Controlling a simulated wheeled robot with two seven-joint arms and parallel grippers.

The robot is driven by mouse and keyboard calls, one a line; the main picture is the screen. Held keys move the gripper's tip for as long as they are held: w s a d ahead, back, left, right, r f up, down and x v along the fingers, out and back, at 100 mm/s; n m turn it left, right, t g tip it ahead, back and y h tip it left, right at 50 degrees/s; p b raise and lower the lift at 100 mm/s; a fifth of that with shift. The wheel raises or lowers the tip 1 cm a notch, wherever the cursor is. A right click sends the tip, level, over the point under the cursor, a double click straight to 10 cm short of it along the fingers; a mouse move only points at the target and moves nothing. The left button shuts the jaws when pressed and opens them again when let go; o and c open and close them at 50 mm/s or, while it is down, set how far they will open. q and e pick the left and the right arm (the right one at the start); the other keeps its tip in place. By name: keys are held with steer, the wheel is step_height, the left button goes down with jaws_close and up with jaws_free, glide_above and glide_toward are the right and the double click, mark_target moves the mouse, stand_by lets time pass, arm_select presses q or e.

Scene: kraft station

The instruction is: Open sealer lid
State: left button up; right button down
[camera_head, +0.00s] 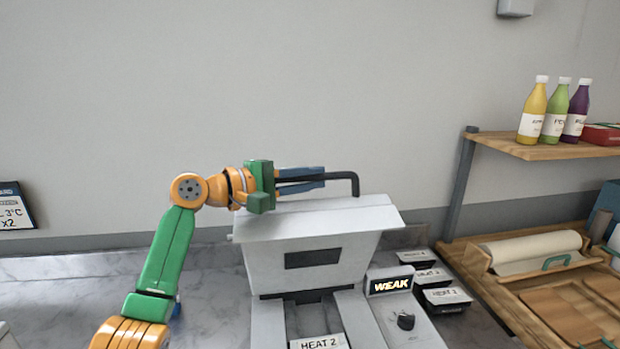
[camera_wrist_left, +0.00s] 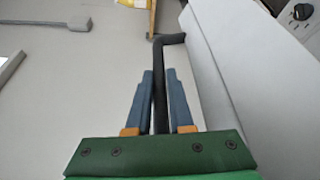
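The sealer (camera_head: 350,252) is a white machine on the counter, with a dark rectangular window in its front and a wide flat white lid panel (camera_head: 320,219) across its top. A dark bent handle bar (camera_head: 344,177) stands above the panel and shows long and dark in the left wrist view (camera_wrist_left: 160,60). My left gripper (camera_head: 322,178) reaches in from the left, level with the bar. Its two blue fingers (camera_wrist_left: 159,72) lie on either side of the bar, close against it at the tips, and look shut on it. My right gripper is out of view.
A "WEAK" display (camera_head: 390,286) and a dark knob (camera_head: 405,320) are at the sealer's right front. A "HEAT 2" pack (camera_head: 319,342) lies at its front. Several labelled black trays (camera_head: 446,297) sit to the right, beside a wooden shelf (camera_head: 545,149) with bottles.

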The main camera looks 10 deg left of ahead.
arm_select(q)
steer(key=o, duration=0.4)
steer(key=shift+w+f, duration=0.1)
steer(key=shift+w, duration=0.05)
steer(key=shift+o, duration=0.2)
steer(key=s+a+b, duration=0.1)
steer(key=a+b, duration=0.1)
steer(key=shift+s+f+b, duration=0.3)
steer(key=shift+s+b, duration=0.1)
steer(key=v, duration=0.1)
steer(key=b+v, duration=0.1)
steer(key=v, duration=0.2)
steer(key=shift+s+r+b, duration=0.1)
steer(key=shift+r+b, duration=0.2)
steer(key=shift+b, duration=0.1)
steer(key=shift+s+a+r, duration=0.1)
steer(key=shift+a, duration=0.1)
steer(key=shift+d, duration=0.1)
